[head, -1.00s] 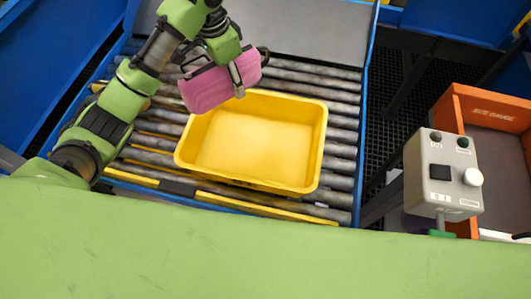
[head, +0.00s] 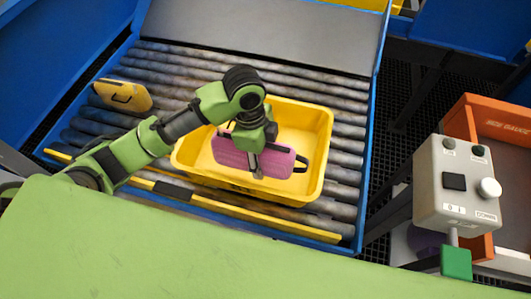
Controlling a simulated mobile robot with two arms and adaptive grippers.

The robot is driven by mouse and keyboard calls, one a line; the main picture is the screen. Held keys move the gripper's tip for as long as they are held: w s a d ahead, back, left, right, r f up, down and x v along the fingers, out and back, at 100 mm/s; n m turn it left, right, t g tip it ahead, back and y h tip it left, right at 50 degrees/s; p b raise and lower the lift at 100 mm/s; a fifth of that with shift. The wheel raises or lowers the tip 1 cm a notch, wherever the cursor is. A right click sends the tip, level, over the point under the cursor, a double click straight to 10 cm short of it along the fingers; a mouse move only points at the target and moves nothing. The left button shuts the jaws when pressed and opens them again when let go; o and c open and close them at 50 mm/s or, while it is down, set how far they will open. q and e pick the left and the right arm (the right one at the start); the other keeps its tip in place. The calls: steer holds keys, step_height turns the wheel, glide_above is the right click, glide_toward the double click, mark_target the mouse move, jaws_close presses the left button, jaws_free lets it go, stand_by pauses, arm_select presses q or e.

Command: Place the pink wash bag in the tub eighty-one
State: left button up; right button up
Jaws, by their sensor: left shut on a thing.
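The pink wash bag (head: 229,153) has dark handles and hangs over the yellow tub (head: 322,135) on the roller conveyor. My left gripper (head: 257,172) is shut on the bag's middle, and the arm reaches in from the left. The bag appears within the tub's outline; I cannot tell whether it touches the tub floor. No number shows on the tub in this view. Nothing else is visible inside the tub. My right gripper is not in view.
A grey control box (head: 455,190) on a post and an orange-walled bin (head: 470,115) stand at the right. Bare rollers (head: 200,62) lie behind the tub.

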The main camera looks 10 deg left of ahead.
arm_select(q)
steer(key=w+f, duration=0.4)
steer(key=w, duration=0.1)
steer(key=w+f, duration=0.2)
steer(key=f, duration=0.1)
steer(key=shift+w+a, duration=0.3)
steer(key=shift+w, duration=0.1)
steer(key=shift+f, duration=1.6)
steer(key=shift+f, duration=0.1)
steer(key=o, duration=1)
steer(key=shift+f, duration=0.1)
steer(key=o, duration=0.4)
steer(key=shift+o, duration=0.2)
step_height(320, 180, up, 12)
steer(key=a, duration=0.1)
steer(key=shift+a+r, duration=0.2)
steer(key=shift+a, duration=0.05)
